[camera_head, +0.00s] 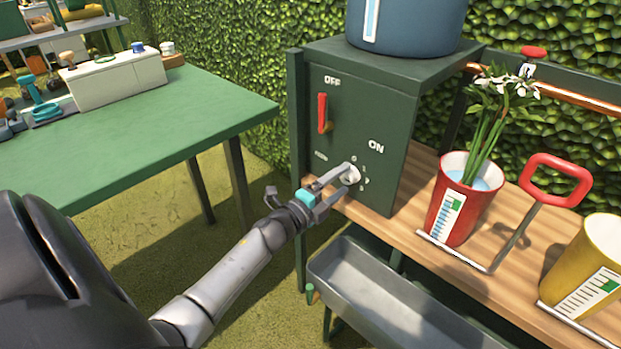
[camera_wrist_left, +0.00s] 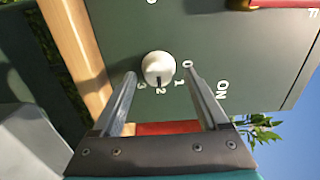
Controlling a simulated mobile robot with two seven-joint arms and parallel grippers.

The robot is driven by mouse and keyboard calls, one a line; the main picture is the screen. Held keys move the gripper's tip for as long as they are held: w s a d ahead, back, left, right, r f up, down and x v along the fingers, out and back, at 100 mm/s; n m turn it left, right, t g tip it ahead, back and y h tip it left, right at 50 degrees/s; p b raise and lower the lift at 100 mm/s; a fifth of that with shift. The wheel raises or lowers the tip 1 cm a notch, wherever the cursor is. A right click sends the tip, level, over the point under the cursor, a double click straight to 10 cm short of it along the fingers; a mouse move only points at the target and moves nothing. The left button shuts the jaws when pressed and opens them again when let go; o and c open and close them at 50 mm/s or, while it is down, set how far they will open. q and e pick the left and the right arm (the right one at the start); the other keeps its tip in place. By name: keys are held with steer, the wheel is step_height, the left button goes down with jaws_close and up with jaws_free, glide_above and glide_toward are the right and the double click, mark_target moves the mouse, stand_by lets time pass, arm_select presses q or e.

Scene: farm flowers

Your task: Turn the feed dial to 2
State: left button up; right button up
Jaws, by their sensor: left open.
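The feed dial (camera_head: 350,174) is a round white knob on the front of the dark green box (camera_head: 385,115). In the left wrist view the dial (camera_wrist_left: 158,68) has a dark pointer mark directed at the printed 2, with 0, 1 and 3 around it. My left gripper (camera_head: 334,183) is at the dial. Its fingers (camera_wrist_left: 161,76) are open, one on each side of the knob, with visible gaps between them and it in the wrist view. My right gripper is not in view.
A red lever (camera_head: 322,113) sits above the dial, near the OFF label. A grey trough (camera_head: 385,305) is below. A red pot with white flowers (camera_head: 460,200) and a yellow pot (camera_head: 590,260) stand on the wooden bench to the right. A green table (camera_head: 130,135) is at left.

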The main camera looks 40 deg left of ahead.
arm_select(q)
steer(key=s+a+p, duration=0.1)
steer(key=s+p, duration=0.2)
steer(key=s, duration=1.1)
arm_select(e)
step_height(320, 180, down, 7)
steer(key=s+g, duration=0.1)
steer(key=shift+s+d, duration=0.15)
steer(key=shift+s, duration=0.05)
arm_select(q)
steer(key=shift+a+f, duration=0.1)
